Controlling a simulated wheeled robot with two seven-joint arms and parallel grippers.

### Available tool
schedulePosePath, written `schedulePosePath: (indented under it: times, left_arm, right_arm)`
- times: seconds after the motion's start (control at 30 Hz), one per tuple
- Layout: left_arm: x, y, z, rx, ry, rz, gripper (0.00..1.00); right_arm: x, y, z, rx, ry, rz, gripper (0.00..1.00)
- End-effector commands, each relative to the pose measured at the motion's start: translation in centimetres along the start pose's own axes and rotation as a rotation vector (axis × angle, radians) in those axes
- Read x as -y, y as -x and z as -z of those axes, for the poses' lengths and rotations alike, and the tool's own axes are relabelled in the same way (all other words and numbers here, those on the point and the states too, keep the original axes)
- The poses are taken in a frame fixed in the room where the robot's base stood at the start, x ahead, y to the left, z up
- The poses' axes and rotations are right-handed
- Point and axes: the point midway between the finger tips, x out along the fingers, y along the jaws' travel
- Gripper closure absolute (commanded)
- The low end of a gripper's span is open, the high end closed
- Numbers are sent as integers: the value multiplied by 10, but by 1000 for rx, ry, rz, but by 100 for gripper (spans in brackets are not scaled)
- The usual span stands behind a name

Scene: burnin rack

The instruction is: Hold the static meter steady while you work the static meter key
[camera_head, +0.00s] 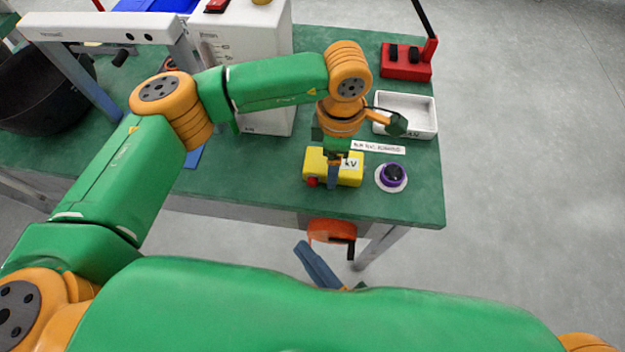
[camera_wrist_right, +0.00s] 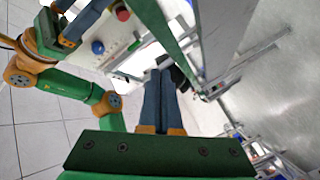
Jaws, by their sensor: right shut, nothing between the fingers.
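The yellow static meter (camera_head: 349,176), with a kV label, sits on the green bench mat near its front edge. A small red part, perhaps the static meter key (camera_head: 311,181), shows at its lower left. My left gripper (camera_head: 333,178) points down at the meter, with a blue finger across its front face. The other finger is hidden, so its grip is unclear. My right gripper (camera_head: 318,265) is low, in front of the bench edge and apart from the meter. In the right wrist view its two blue fingers (camera_wrist_right: 157,100) lie together with nothing between them.
A purple and black round knob (camera_head: 393,175) on a white base stands right of the meter. Behind are a white tray (camera_head: 411,131), a red block (camera_head: 405,73) and a white cabinet (camera_head: 272,45). An orange thing (camera_head: 331,231) shows below the bench's front edge.

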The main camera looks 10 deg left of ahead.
Motion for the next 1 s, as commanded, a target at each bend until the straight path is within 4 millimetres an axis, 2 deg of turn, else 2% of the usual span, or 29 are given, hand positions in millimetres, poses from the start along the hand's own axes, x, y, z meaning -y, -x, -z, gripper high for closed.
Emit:
schedulePosePath:
  times: [0.27, 0.73, 1.0]
  left_arm:
    - [0, 0, 0, 0, 0, 0, 86]
    - [0, 0, 0, 0, 0, 0, 86]
    - [0, 0, 0, 0, 0, 0, 86]
  right_arm:
    - [-2, -3, -2, -1, -1, 1, 100]
    - [-34, -48, -35, -1, 2, 0, 100]
    - [-44, -61, -46, 2, -3, 0, 100]
